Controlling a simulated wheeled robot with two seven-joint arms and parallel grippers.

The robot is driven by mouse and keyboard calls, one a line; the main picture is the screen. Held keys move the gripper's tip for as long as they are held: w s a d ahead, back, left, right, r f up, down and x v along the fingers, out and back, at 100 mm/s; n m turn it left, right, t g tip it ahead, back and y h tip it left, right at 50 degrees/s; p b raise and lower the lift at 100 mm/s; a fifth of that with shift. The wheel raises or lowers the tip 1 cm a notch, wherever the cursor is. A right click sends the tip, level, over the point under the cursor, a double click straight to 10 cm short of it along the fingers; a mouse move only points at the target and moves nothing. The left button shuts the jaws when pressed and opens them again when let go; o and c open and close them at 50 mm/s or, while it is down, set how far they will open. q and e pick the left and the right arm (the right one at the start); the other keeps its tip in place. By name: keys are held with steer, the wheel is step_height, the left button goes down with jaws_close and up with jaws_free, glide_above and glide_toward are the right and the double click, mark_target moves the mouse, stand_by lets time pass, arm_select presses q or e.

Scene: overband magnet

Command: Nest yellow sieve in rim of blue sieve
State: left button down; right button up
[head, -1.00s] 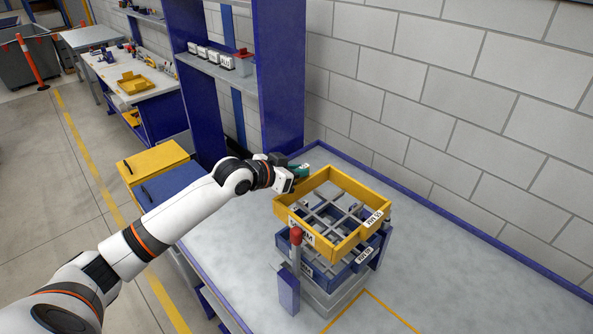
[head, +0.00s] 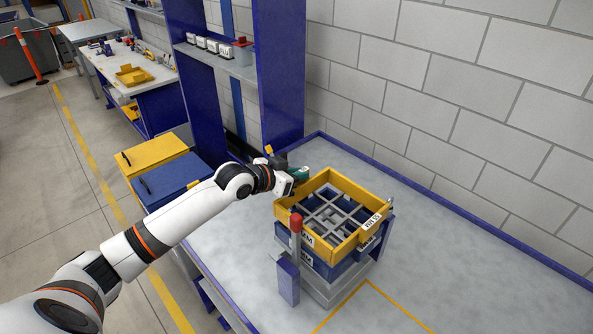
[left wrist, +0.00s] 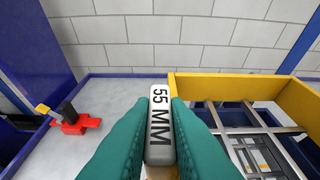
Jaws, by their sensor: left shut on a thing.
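The yellow sieve (head: 362,192), a square frame with a grey bar grid, is directly over the blue sieve (head: 318,260) in the head view. The two look very close or touching; I cannot tell if the yellow one sits fully in the blue rim. My left gripper (head: 300,177) is shut on the yellow sieve's far-left side. In the left wrist view its green fingers (left wrist: 160,112) close on a grey tab marked 55 MM (left wrist: 160,130), with the yellow wall (left wrist: 225,86) to the right. My right gripper is not in view.
The blue sieve rests on a grey stand (head: 330,288) with a red-topped post (head: 296,222) at its front left. A blue shelf upright (head: 280,75) stands behind my arm. A red object (left wrist: 75,124) lies left in the wrist view. The bench right of the stack is clear.

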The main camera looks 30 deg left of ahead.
arm_select(q)
steer(key=shift+f+p, duration=0.15)
steer(key=shift+p, duration=0.55)
stand_by(1.7)
steer(key=shift+f+b, duration=0.55)
steer(key=shift+f, duration=0.4)
steer(key=c, duration=1.3)
jaws_free()
steer(key=shift+s, duration=0.15)
steer(key=shift+s+a, duration=0.1)
steer(key=shift+s, duration=0.15)
steer(key=shift+b+v, duration=2.25)
steer(key=shift+v, duration=3.45)
steer(key=shift+r, duration=0.1)
